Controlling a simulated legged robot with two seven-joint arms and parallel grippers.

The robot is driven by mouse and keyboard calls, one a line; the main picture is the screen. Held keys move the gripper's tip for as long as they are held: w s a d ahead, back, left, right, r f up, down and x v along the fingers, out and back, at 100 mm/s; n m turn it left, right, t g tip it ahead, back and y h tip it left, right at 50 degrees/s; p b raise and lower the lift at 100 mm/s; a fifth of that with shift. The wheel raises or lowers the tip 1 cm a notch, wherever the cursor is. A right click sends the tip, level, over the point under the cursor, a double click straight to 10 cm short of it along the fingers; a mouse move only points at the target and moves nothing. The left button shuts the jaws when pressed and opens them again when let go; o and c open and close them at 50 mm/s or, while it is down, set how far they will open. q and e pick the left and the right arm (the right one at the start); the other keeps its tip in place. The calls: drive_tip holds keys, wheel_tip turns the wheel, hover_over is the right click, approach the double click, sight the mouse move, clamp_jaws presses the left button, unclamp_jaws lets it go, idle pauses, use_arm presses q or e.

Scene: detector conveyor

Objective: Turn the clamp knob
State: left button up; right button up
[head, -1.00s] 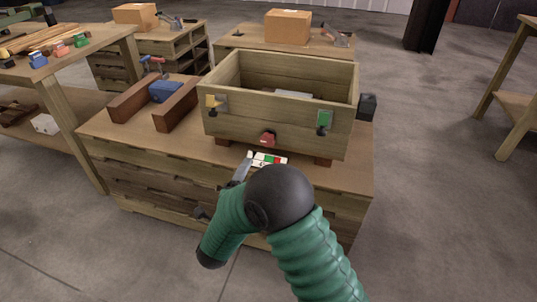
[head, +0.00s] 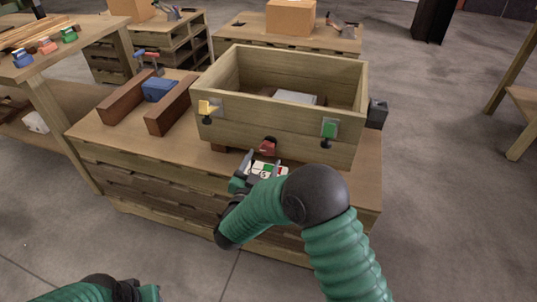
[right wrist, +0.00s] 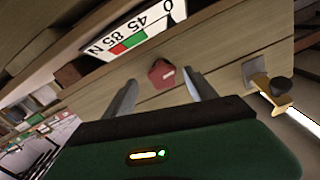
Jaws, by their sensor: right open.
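A red knob (head: 268,146) sits low on the front of the wooden box (head: 225,129), above a white plate (head: 262,169) with red and green marks. In the right wrist view the red knob (right wrist: 162,73) is faceted and lies between and beyond the fingers. The plate (right wrist: 130,38) there reads N, 85, 45, 0. My right gripper (head: 263,163) is open and empty, just in front of the knob, with a finger on either side of the plate in the head view. Only part of my left arm shows at the bottom left; its fingers are not visible.
A blue block (head: 158,89) sits between brown rails on the bench's left. A dark grey block (head: 377,113) is right of the box. Other benches stand behind and left.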

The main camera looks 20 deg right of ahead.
sight(266, 153)
drive_tip(key=b+x, duration=0.1)
drive_tip(key=x, duration=0.3)
drive_tip(key=shift+w+d+f, duration=0.1)
drive_tip(key=shift+w+d, duration=0.05)
drive_tip(key=shift+w, duration=0.55)
drive_tip(key=shift+d, duration=0.1)
drive_tip(key=shift+c, duration=1)
drive_tip(key=c, duration=1.2)
drive_tip(key=shift+m, duration=0.3)
